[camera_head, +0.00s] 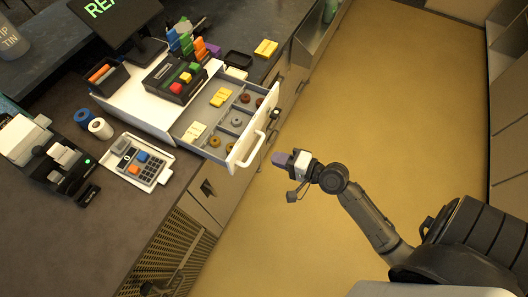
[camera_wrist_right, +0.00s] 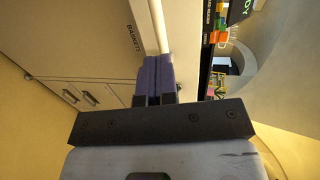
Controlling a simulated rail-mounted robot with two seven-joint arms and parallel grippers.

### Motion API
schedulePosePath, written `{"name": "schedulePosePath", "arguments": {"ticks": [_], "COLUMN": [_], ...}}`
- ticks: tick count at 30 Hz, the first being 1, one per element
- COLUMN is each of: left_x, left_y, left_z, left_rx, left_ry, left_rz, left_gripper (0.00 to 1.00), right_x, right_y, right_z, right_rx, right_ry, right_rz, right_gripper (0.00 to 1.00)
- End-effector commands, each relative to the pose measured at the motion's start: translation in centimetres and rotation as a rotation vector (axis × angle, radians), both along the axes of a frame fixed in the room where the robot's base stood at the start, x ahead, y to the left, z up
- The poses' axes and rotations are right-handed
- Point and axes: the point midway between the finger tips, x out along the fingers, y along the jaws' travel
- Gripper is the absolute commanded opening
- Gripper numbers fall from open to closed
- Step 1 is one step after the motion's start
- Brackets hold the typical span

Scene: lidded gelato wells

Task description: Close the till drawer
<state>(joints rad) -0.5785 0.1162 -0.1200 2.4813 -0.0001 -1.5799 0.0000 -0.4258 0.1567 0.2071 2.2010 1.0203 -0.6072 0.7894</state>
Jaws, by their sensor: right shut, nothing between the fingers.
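The till drawer (camera_head: 202,145) is pulled open from the white till base (camera_head: 140,114) on the counter. Its grey tray holds yellow notes (camera_head: 220,97) and round coins in compartments. The white drawer front (camera_head: 237,163) carries a pale bar handle (camera_head: 252,150) facing the aisle. My right gripper (camera_head: 280,158) is shut and empty, just outside the drawer front with a small gap in the head view. In the right wrist view its purple fingertips (camera_wrist_right: 160,72) are together close to a pale bar, apparently the handle; contact cannot be told. My left gripper is not in view.
A card terminal (camera_head: 150,163), a receipt printer (camera_head: 60,160), a dark device with coloured buttons (camera_head: 175,80) and a screen (camera_head: 115,20) stand on the counter. Cabinet fronts lie below the drawer. The yellow floor (camera_head: 380,90) beside the counter is clear.

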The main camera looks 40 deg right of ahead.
Motion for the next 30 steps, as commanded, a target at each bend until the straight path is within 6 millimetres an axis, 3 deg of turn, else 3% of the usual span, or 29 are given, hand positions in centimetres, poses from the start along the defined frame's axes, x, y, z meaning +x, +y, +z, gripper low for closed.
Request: {"name": "schedulePosePath", "arguments": {"ticks": [6, 12, 30], "left_x": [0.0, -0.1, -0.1], "left_y": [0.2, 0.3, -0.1], "left_z": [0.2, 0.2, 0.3], "left_rx": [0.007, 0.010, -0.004], "left_ry": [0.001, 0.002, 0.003], "left_rz": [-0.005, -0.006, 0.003], "left_gripper": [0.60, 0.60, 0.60], "right_x": [2.9, 4.2, 5.0], "right_y": [1.1, 1.6, 2.0], "right_z": [-0.6, -0.9, -0.9], "right_rx": [-0.001, -0.001, -0.002], "right_ry": [-0.001, 0.000, -0.001], "right_rz": [0.000, 0.001, 0.006], "right_gripper": [0.00, 0.00, 0.00]}}
